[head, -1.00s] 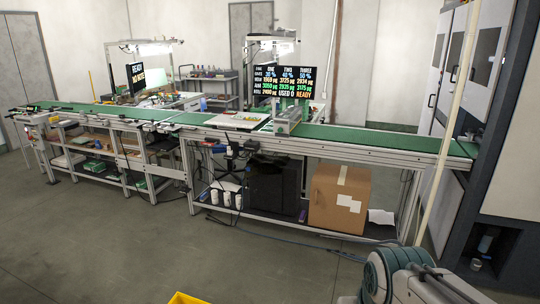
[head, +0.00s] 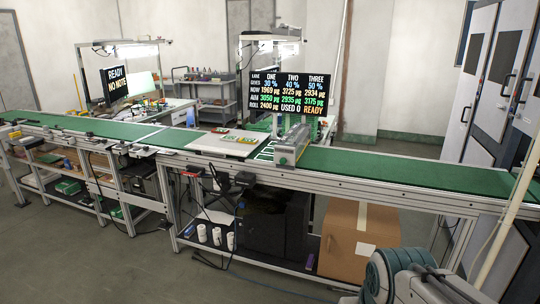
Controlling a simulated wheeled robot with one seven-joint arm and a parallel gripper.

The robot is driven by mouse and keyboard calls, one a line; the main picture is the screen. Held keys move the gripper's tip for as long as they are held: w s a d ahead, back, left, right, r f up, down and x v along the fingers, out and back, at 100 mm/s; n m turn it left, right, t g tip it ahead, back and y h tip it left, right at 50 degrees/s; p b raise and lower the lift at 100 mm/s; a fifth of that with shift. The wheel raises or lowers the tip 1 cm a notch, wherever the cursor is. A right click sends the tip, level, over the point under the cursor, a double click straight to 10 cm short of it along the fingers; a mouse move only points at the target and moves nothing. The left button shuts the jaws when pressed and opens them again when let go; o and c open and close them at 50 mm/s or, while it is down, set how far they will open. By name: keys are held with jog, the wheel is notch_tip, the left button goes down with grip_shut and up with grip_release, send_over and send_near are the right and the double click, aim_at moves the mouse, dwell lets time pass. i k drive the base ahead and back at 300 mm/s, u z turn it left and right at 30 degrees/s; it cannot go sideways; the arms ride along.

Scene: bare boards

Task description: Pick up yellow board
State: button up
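A white panel (head: 205,144) lies on the green conveyor line, just left of a grey machine (head: 292,146). Small coloured pieces, red, green and yellowish (head: 247,140), lie on its far part. They are too small to tell which, if any, is the yellow board. Several green boards with pale markings (head: 266,151) lie on the belt between the panel and the machine. My gripper is out of view; only part of my arm shows at the lower right, well short of the line.
The green conveyor (head: 400,169) runs across the view on a metal frame. A display (head: 290,92) with lane figures stands behind it. A cardboard box (head: 358,240) and a black cabinet (head: 265,228) sit on the lower shelf. Grey floor at the front left is clear.

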aim_at(244, 140)
jog(key=i, duration=2.15)
jog(key=u, duration=2.3)
jog(key=i, duration=1.75)
jog(key=z, duration=2.4)
